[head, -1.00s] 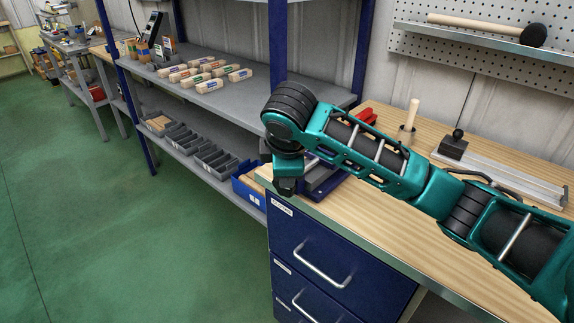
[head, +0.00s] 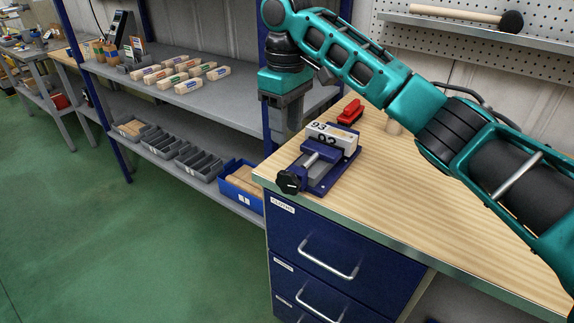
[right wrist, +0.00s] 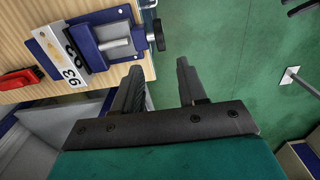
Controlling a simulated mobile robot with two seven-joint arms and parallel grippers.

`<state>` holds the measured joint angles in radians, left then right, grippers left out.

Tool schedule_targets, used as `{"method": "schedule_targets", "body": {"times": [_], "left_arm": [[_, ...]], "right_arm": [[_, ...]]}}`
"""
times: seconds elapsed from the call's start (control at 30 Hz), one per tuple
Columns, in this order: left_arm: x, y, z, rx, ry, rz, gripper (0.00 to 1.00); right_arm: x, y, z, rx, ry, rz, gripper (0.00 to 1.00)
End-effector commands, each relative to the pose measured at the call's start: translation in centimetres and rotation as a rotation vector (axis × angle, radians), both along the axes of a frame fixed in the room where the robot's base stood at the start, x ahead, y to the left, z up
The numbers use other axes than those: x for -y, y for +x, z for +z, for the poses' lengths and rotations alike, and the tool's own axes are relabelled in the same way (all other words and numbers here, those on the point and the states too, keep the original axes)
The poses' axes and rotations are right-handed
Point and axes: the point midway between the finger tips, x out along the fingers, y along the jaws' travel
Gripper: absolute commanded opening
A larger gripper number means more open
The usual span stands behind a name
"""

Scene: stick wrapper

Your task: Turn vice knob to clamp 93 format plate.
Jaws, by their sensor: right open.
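A blue vice (head: 325,172) sits near the front left corner of the wooden bench, and its black knob (head: 290,180) points out toward the front edge. The white plate marked 93 (head: 338,136) stands upright in the vice, behind the screw. In the right wrist view the knob (right wrist: 157,35), vice (right wrist: 85,28) and plate (right wrist: 62,62) show at the upper left. My right gripper (head: 289,122) hangs above and behind the vice, left of the plate and apart from it. In the wrist view its two fingers (right wrist: 160,80) are spread and empty. My left gripper is not in view.
A red object (head: 350,112) lies on the bench behind the plate. Grey shelves (head: 215,95) with labelled blocks stand to the left. A blue bin (head: 240,185) is on the lower shelf beside the bench. The bench right of the vice is clear.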

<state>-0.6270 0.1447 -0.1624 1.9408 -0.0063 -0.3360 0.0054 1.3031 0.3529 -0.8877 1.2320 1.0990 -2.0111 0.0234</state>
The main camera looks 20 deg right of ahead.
Motion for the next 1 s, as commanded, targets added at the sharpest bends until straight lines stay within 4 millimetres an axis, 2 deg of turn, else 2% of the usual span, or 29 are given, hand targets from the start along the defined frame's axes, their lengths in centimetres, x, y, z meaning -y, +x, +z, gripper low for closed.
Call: {"method": "schedule_targets", "body": {"times": [0.03,0.2,0.5,0.9,1.0], "left_arm": [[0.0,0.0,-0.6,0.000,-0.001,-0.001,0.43],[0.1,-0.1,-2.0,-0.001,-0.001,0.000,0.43],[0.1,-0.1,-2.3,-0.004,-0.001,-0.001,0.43],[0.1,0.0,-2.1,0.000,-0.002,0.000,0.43],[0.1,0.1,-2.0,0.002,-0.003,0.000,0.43]], "right_arm": [[-0.1,-0.1,-1.6,-0.005,0.002,0.002,0.41],[-0.1,-0.1,-5.5,-0.002,0.002,0.003,0.41],[0.0,0.0,-9.4,0.001,0.000,0.002,0.41],[0.0,0.0,-10.2,0.003,0.000,0.002,0.41],[0.0,0.0,-10.2,0.003,0.000,0.002,0.34]]}}
